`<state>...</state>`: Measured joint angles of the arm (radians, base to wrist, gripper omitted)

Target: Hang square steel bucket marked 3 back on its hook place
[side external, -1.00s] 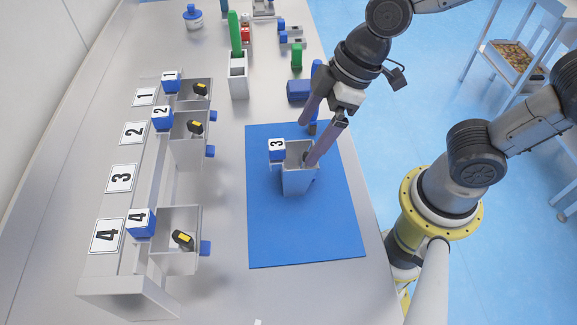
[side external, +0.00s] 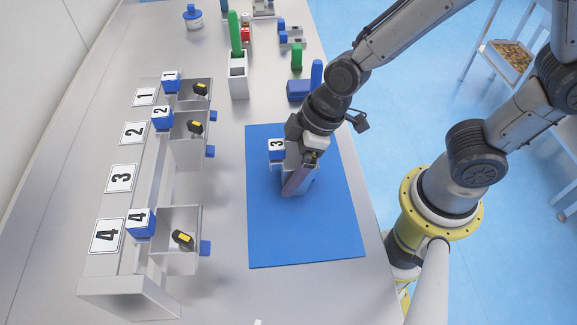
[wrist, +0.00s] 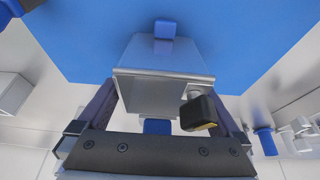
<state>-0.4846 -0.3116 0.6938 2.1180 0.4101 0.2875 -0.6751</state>
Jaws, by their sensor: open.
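The square steel bucket marked 3 (side external: 277,146) stands upright on the blue mat (side external: 300,238); its label block is on its left side. My gripper (side external: 297,182) is lowered over it from above and hides much of it in the side view. In the wrist view, the bucket (wrist: 165,58) sits between the two open fingers of my gripper (wrist: 160,95), one on each side; gaps seem to remain. The rack (side external: 150,195) on the left has an empty place beside its label 3 (side external: 121,178), between buckets 2 (side external: 188,135) and 4 (side external: 180,232).
Bucket 1 (side external: 195,92) also hangs on the rack. A tall grey holder with a green item (side external: 236,70), a blue block (side external: 299,90) and a green piece (side external: 297,55) stand behind the mat. The mat's front part is clear.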

